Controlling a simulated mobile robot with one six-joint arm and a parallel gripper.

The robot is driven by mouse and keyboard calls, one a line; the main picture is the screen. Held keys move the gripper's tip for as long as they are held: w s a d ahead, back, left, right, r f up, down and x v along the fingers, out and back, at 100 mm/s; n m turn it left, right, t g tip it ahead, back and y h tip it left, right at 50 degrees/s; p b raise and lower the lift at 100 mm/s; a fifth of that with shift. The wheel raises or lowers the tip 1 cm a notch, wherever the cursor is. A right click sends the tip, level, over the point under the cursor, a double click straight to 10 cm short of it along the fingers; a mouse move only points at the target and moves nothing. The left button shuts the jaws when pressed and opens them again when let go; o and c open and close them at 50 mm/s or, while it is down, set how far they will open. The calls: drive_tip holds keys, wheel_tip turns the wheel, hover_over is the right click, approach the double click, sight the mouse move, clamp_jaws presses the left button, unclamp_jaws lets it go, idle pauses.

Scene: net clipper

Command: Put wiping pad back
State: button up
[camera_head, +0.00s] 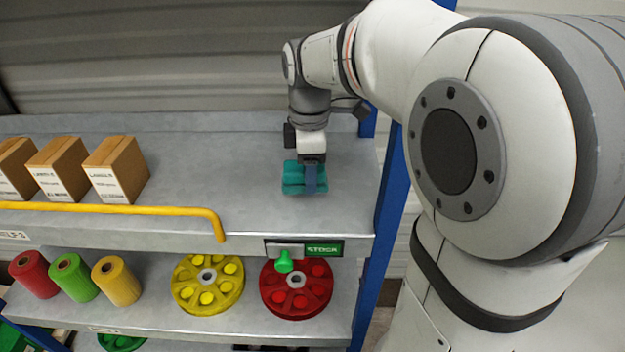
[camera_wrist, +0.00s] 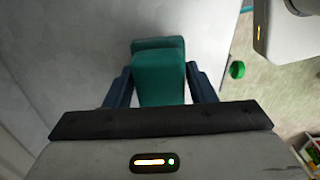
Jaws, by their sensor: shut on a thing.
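The wiping pad (camera_head: 293,178) is a teal-green block at the right part of the grey top shelf (camera_head: 225,160). My gripper (camera_head: 312,180) is above that shelf, pointing down, with its fingers at the pad. In the wrist view the pad (camera_wrist: 160,78) sits between the two dark blue fingers of my gripper (camera_wrist: 162,88), which are shut on it. The pad looks at or just above the shelf surface; I cannot tell whether it touches. A green STOCK label (camera_head: 324,249) is on the shelf's front edge below.
Several cardboard boxes (camera_head: 117,169) stand at the left of the top shelf, behind a yellow rail (camera_head: 130,209). A blue post (camera_head: 385,215) bounds the right side. Coloured rolls (camera_head: 117,281), a yellow reel (camera_head: 207,284) and a red reel (camera_head: 296,303) are on the lower shelf. The shelf's middle is clear.

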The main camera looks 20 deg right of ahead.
drive_tip(key=shift+f+p, duration=0.3)
drive_tip(key=shift+f, duration=1.5)
drive_tip(key=o, duration=0.9)
drive_tip(key=shift+f, duration=0.15)
wheel_tip(320, 180, up, 8)
drive_tip(key=shift+s+d+f+b, duration=0.1)
drive_tip(key=shift+s+b, duration=0.05)
drive_tip(key=shift+b, duration=0.5)
